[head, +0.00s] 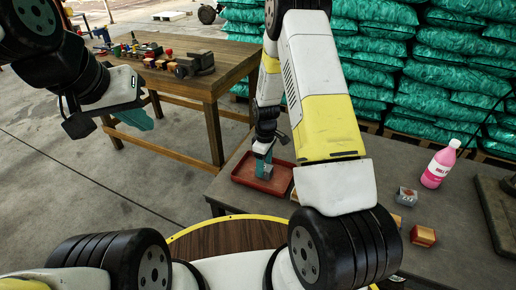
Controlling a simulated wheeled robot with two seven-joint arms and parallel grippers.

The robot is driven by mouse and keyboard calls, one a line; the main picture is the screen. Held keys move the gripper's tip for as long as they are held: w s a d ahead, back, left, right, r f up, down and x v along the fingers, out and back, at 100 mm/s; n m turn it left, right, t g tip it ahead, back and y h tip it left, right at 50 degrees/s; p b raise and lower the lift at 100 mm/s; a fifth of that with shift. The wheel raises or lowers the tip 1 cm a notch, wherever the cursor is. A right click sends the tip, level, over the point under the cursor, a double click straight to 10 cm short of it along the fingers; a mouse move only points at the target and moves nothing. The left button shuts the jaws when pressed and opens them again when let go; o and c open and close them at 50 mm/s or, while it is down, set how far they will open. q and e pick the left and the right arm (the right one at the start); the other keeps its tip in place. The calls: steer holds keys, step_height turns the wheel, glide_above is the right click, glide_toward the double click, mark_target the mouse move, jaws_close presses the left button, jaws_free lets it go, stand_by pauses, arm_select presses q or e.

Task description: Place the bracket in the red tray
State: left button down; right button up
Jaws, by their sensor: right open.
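The red tray (271,185) lies on the dark grey table, partly covered by my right arm. My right gripper (264,171) points down over the tray, its teal fingers at or just above the tray's floor. It is open. I cannot make out a bracket; the area under and behind the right gripper and arm is hidden. My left gripper (136,118) hangs at the left, away from the tray, with teal fingers seen edge-on, and I cannot tell whether it is open or shut.
On the grey table (456,234) stand a pink bottle (438,166), a small grey-and-red item (406,197) and an orange-red block (423,236). A wooden table (215,82) with several small items and a vise stands behind. Teal sacks (445,75) are stacked at the back.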

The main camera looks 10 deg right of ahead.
steer(key=s+r+m+t, duration=0.1)
steer(key=s+r+m, duration=0.2)
steer(key=r, duration=2)
steer(key=s+r+m+t+y, duration=0.1)
steer(key=s+r+m+t, duration=0.1)
steer(key=s+r, duration=0.6)
steer(key=s+r+m+t+y, duration=0.1)
steer(key=s+r+m+t, duration=0.2)
steer(key=s+r+m, duration=0.2)
steer(key=s+r, duration=0.3)
steer(key=s, duration=0.4)
steer(key=shift+s+m, duration=0.3)
steer(key=shift+s, duration=0.1)
